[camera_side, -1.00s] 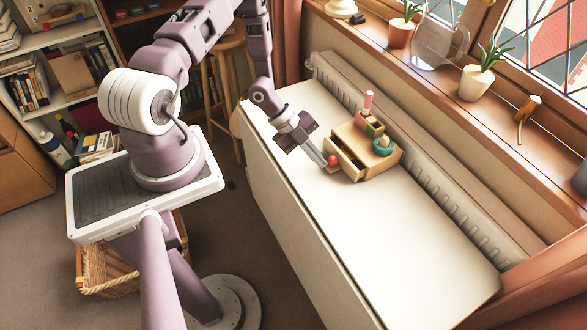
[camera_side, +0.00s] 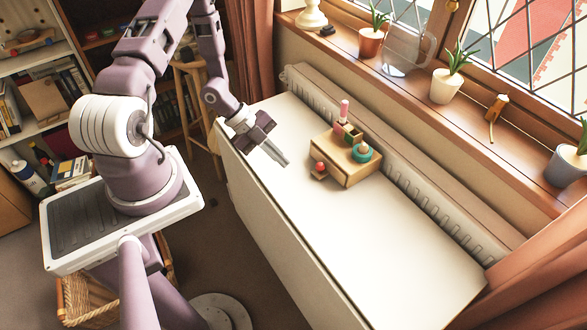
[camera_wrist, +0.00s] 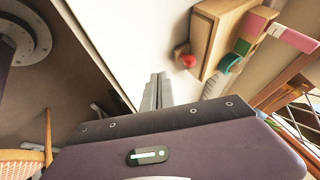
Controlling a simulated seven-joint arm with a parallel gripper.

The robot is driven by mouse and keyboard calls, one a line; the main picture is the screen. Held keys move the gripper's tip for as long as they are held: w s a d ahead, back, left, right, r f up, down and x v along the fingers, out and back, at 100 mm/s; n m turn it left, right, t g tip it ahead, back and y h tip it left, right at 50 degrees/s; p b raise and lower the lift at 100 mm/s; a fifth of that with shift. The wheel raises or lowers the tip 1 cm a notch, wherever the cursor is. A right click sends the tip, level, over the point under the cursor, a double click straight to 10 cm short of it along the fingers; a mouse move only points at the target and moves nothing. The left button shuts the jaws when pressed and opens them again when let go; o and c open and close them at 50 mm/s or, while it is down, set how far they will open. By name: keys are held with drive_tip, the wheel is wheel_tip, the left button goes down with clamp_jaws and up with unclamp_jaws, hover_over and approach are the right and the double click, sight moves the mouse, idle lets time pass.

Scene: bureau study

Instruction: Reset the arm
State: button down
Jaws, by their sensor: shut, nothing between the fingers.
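My gripper (camera_side: 282,160) is shut and empty, held above the white table (camera_side: 350,230) to the left of a small wooden box. In the wrist view my gripper (camera_wrist: 158,80) shows its two fingers together, pointing toward the table. The wooden box (camera_side: 347,177) has a small drawer with a red ball (camera_side: 320,166) at its front. The box (camera_wrist: 228,22) and the red ball (camera_wrist: 188,61) also show in the wrist view, apart from the fingers.
On the box are a pink-topped item (camera_side: 344,110) and a teal ring (camera_side: 362,154). A radiator (camera_side: 420,190) runs behind the table. Potted plants (camera_side: 446,85) stand on the windowsill. The right part of the table is clear.

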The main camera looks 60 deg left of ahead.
drive_tip(key=w+a+r+n+y, duration=0.1)
drive_tip(key=a+r+n+y, duration=0.3)
drive_tip(key=r, duration=0.9)
drive_tip(key=w+a+r+n+y, duration=0.15)
drive_tip(key=r+n+y, duration=0.4)
drive_tip(key=r, duration=0.75)
drive_tip(key=s+d+r+n+h, duration=0.1)
drive_tip(key=s+d+r+n, duration=0.3)
drive_tip(key=s+d, duration=0.5)
drive_tip(key=s+d+r+n+h, duration=0.2)
drive_tip(key=s+d+r+n, duration=0.2)
drive_tip(key=s+d+r, duration=0.2)
drive_tip(key=s+d, duration=0.2)
drive_tip(key=s, duration=0.1)
drive_tip(key=shift+s+d+n, duration=0.35)
drive_tip(key=shift+s+d, duration=0.05)
drive_tip(key=shift+h, duration=0.25)
